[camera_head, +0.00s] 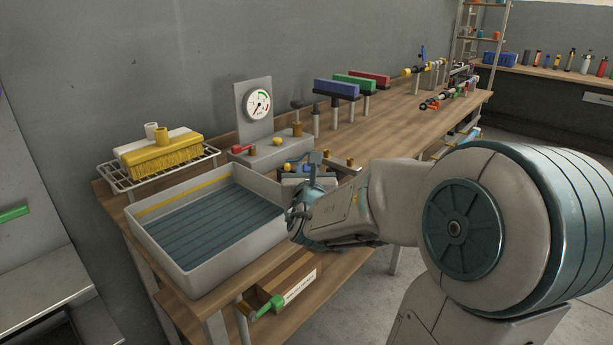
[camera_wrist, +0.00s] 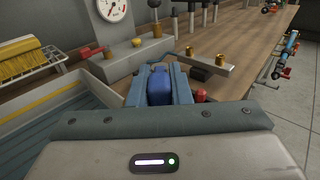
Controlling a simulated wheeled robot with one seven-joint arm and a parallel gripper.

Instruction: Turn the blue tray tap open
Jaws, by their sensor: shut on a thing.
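A blue handle (camera_wrist: 159,88), which looks like the tray tap's, sits between the two fingers of my gripper (camera_wrist: 159,78) in the wrist view. My gripper is shut on it. In the head view my gripper (camera_head: 308,182) is at the right side of the pale tray (camera_head: 188,272), by its back right corner. There my gripper and wrist hide most of the tap, so I cannot tell how far it is turned. The tray has a dark ribbed floor and a yellow stripe inside its back wall.
A gauge panel (camera_head: 256,104) stands behind, with a red lever (camera_head: 243,149) and yellow knob (camera_head: 278,141) on its base. Yellow and white brushes lie on a wire rack (camera_head: 128,180). A green-handled tap (camera_head: 268,307) is low in front. The bench (camera_head: 400,122) extends right.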

